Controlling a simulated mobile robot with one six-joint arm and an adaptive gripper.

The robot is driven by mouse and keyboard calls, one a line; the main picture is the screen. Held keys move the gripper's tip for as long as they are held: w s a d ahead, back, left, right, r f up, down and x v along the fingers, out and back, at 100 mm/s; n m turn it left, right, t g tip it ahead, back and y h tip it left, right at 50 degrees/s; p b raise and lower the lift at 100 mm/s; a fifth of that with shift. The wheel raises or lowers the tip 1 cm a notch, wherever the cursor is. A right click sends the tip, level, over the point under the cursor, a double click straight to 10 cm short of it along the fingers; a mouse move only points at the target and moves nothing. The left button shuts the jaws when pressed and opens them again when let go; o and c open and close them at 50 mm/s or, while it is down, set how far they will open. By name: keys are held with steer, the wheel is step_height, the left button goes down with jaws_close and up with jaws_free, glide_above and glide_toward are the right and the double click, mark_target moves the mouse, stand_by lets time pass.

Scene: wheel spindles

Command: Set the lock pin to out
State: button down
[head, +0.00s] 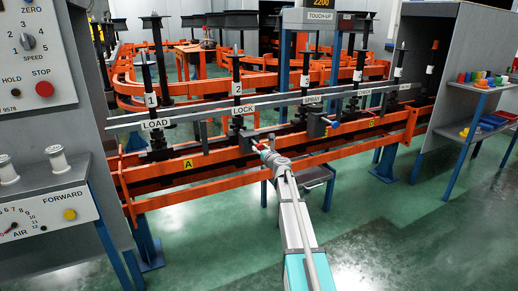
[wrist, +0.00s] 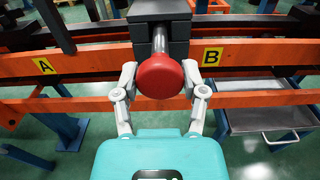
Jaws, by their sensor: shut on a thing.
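The lock pin has a round red knob (wrist: 165,76) on a bright metal shaft (wrist: 159,38), which comes out of a dark block (wrist: 160,14) on the rail. A length of the shaft shows between block and knob. My gripper (wrist: 161,84) has a pale finger on each side of the knob and is shut on it. In the head view the red knob (head: 261,147) is small, at the tip of my gripper (head: 265,152), below the LOCK sign (head: 243,108). The fingers partly hide it there.
Orange rails (head: 190,164) run across in front, with labels A and B beside the pin. A blue-handled part (head: 333,125) sits further right. A grey tray (wrist: 268,115) is low on the right.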

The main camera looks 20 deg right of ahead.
steer(key=shift+s, duration=1.2)
steer(key=shift+c, duration=0.6)
jaws_free()
steer(key=s, duration=1.2)
steer(key=shift+d, duration=0.25)
